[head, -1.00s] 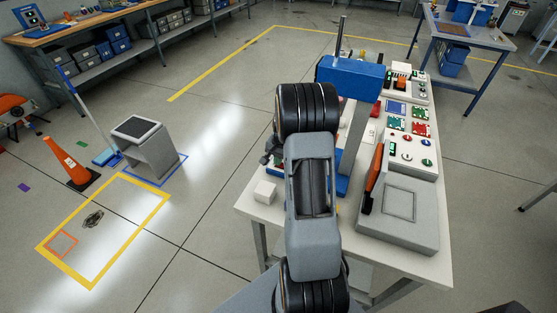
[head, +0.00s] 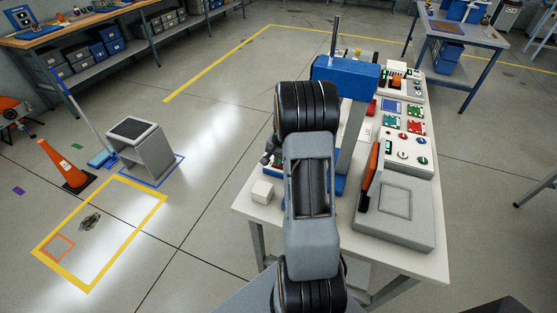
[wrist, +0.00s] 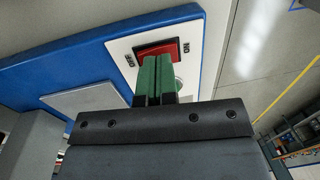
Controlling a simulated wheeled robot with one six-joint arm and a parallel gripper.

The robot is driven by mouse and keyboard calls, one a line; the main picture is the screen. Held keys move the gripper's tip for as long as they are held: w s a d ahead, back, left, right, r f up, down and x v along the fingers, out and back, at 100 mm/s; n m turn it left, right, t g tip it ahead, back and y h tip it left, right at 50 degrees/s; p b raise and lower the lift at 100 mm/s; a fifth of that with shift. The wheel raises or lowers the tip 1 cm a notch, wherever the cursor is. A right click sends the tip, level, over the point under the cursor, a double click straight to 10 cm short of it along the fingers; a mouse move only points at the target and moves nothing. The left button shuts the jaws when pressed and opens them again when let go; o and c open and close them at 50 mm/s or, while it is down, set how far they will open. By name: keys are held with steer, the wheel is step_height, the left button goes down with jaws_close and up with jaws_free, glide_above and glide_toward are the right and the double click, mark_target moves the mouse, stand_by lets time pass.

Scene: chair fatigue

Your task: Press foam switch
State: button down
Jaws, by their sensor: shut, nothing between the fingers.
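A red rocker switch (wrist: 160,48) sits on a white plate (wrist: 122,45) with ON and OFF marks, on a blue panel (wrist: 75,62) in the wrist view. My gripper (wrist: 157,62) is shut, its green fingers pressed together and empty. Its tips overlap the near edge of the switch in that view. I cannot tell whether they touch it. In the head view my arm hides the switch and most of the gripper. The blue machine (head: 345,76) stands on the white table (head: 425,255) behind my arm.
A white cube (head: 262,191) lies by the table's left edge. A grey box with an orange lever (head: 370,175) and a panel of knobs (head: 407,150) stand to the right of my arm. An orange cone (head: 66,167) and a grey stool (head: 140,150) are on the left floor.

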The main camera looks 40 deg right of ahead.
step_height(320, 180, up, 14)
steer(key=w, duration=0.1)
steer(key=shift+w+a+f+p, duration=0.15)
steer(key=shift+w+a+p, duration=0.05)
steer(key=shift+a+p, duration=0.2)
stand_by(0.6)
